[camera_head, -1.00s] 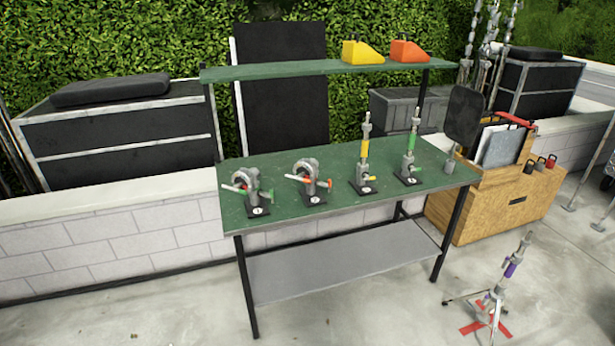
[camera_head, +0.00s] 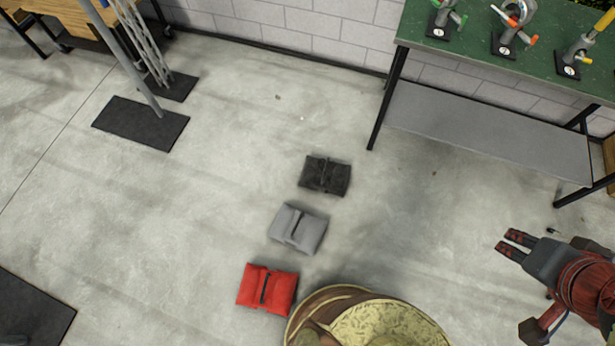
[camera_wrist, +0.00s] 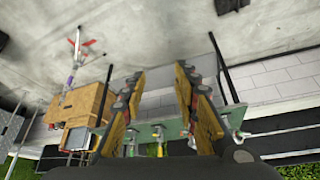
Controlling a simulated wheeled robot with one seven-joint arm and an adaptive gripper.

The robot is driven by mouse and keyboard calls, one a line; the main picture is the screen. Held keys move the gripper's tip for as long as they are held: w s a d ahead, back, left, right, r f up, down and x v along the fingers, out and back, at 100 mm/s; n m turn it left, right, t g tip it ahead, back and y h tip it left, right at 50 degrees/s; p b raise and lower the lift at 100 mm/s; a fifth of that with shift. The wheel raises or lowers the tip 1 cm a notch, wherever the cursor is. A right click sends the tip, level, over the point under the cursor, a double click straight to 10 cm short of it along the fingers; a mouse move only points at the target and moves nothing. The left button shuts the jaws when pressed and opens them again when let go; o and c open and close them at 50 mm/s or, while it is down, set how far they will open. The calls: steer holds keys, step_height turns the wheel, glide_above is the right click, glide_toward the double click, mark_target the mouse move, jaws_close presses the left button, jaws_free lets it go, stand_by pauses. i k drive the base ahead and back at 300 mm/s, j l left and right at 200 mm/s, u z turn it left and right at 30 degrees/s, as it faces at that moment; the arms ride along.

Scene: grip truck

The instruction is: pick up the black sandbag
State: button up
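The black sandbag (camera_head: 325,175) lies flat on the concrete floor in the head view, the farthest of three bags in a slanting row. A strap handle runs across its top. My gripper (camera_head: 515,243) is at the right of the head view, well to the right of the black sandbag and apart from it. In the wrist view the two fingers of my gripper (camera_wrist: 158,100) stand apart with nothing between them. A dark object at the top edge of the wrist view is cut off, and I cannot tell what it is.
A grey sandbag (camera_head: 298,228) and a red sandbag (camera_head: 267,289) lie nearer than the black one. A green-topped workbench (camera_head: 500,45) with a lower grey shelf (camera_head: 480,130) stands behind and right. A pole on a black base plate (camera_head: 140,122) stands left.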

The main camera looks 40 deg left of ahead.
mark_target(332, 177)
steer(key=u, duration=1.4)
steer(key=z, duration=2.2)
steer(key=u, duration=0.45)
steer(key=i+u, duration=0.1)
steer(key=u, duration=1.25)
steer(key=i+u, duration=0.1)
steer(key=u, duration=0.35)
steer(key=l+u, duration=0.1)
steer(key=u, duration=0.75)
steer(key=l+u, duration=0.4)
steer(key=i+l+u, duration=0.1)
steer(key=l+u, duration=0.55)
steer(key=u, duration=0.15)
steer(key=k+l+u, duration=0.1)
steer(key=l+u, duration=0.35)
steer(key=k+l, duration=0.15)
steer(key=l, duration=0.25)
steer(key=k+l+u, duration=0.1)
steer(key=l, duration=0.3)
steer(key=k+l, duration=0.25)
steer(key=l+u, duration=0.05)
steer(key=l, duration=0.05)
